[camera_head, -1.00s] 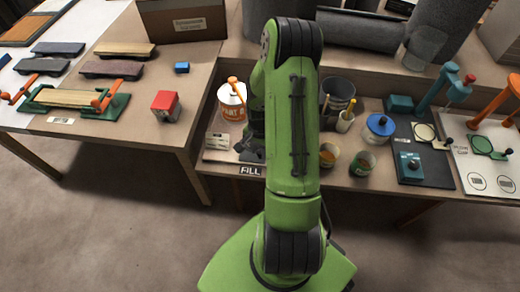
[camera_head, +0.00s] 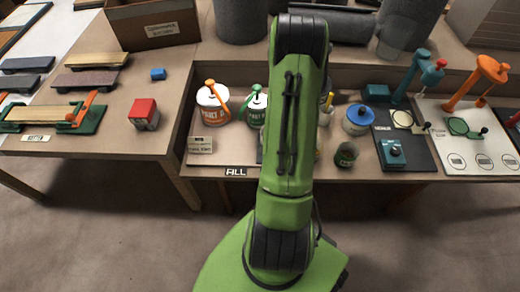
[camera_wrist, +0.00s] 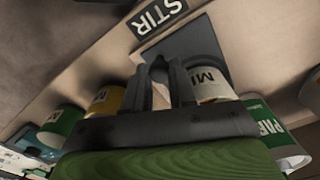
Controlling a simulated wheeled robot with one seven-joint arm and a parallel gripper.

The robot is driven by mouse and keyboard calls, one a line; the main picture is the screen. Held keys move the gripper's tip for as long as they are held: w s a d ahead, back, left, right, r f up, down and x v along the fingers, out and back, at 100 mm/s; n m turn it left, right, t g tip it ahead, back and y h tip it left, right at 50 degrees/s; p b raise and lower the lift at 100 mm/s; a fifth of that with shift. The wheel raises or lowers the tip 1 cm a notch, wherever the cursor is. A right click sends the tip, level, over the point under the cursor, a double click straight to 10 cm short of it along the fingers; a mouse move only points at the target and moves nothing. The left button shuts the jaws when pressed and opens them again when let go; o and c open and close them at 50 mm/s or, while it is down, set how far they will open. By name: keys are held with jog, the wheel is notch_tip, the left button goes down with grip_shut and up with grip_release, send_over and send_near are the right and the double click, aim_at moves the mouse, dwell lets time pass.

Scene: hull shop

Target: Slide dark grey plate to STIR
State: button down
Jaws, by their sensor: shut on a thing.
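A pale cup marked "MI" (camera_wrist: 211,82) stands at the plate, partly hidden by a finger. My gripper (camera_wrist: 161,68) is at the plate, its fingers a little apart around a small dark upright part that seems to belong to the plate. The FILL label (camera_head: 236,172) shows left of my arm.
A yellow cup (camera_wrist: 104,101) and a green cup (camera_wrist: 65,124) stand beside the fingers; a green-labelled can (camera_wrist: 268,128) is on the other side. The head view shows a white-orange can (camera_head: 213,108), a green can (camera_head: 257,108) and a blue-lidded tub (camera_head: 358,119) on the bench.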

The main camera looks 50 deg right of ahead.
jog(key=shift+s+d, duration=0.3)
jog(key=shift+s, duration=0.1)
jog(key=c, duration=1.2)
grip_release()
jog(key=shift+r, duration=0.15)
notch_tip(320, 180, up, 16)
jog(key=p, duration=0.5)
jog(key=shift+f, duration=0.25)
